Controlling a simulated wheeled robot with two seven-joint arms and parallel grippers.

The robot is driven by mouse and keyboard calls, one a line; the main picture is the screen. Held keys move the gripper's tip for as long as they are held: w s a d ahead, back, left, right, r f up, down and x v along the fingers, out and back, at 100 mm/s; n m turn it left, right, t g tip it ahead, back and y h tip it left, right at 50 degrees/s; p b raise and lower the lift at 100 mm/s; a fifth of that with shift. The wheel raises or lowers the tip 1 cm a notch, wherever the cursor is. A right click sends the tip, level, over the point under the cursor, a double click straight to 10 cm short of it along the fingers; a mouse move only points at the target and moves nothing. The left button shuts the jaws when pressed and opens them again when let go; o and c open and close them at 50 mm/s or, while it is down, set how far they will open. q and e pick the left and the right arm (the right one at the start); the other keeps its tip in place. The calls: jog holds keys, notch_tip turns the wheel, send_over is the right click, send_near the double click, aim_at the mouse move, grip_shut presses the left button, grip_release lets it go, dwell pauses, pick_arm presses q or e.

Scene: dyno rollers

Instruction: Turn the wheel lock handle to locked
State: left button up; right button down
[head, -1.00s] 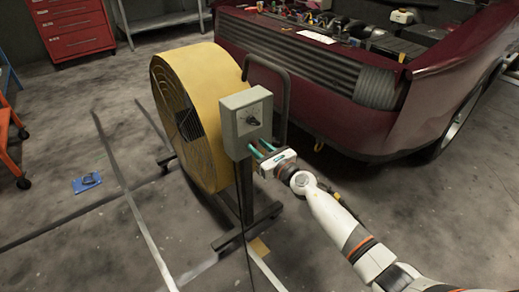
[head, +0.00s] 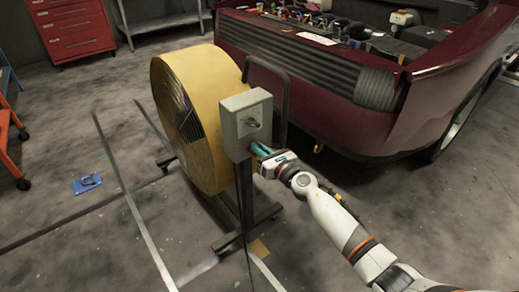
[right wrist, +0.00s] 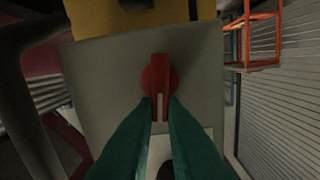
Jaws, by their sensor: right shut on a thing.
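In the right wrist view, a red handle (right wrist: 159,74) with a round base and a straight bar stands on a grey box face. The bar lies nearly upright in that picture. My right gripper (right wrist: 160,104) has its green fingers closed around the lower end of the bar. In the head view, the right gripper (head: 257,149) is at the lower part of the grey box (head: 234,107), which is mounted beside a yellow drum fan (head: 216,130). I cannot make out the red handle there. A dark knob (head: 251,123) shows on the box's front. My left gripper is not in view.
A dark red car (head: 400,115) with an open engine bay stands behind on the right. The fan's dark stand (head: 247,222) and a cable are below the box. A blue object (head: 87,183) lies on the floor at left. Floor in front is open.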

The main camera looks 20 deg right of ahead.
jog(key=m, duration=0.2)
jog(key=d+m, duration=0.1)
jog(key=m, duration=0.2)
jog(key=shift+w+f+p, duration=0.15)
jog(key=shift+f+p, duration=0.05)
jog(key=shift+p, duration=0.15)
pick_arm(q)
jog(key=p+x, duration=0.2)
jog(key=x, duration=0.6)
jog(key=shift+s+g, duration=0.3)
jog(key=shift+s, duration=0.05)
pick_arm(e)
jog(key=shift+w+d+f+m, duration=0.1)
jog(key=shift+f+m, duration=0.2)
jog(key=shift+m, duration=1.65)
jog(key=shift+s+d+f+m, duration=0.15)
jog(key=shift+f+m, duration=0.15)
jog(key=shift+m, duration=1.6)
jog(key=shift+w+d+f+m, duration=0.15)
jog(key=shift+f+m, duration=0.15)
jog(key=shift+m, duration=1.65)
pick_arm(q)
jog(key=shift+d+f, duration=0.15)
pick_arm(e)
jog(key=c, duration=1.5)
grip_release()
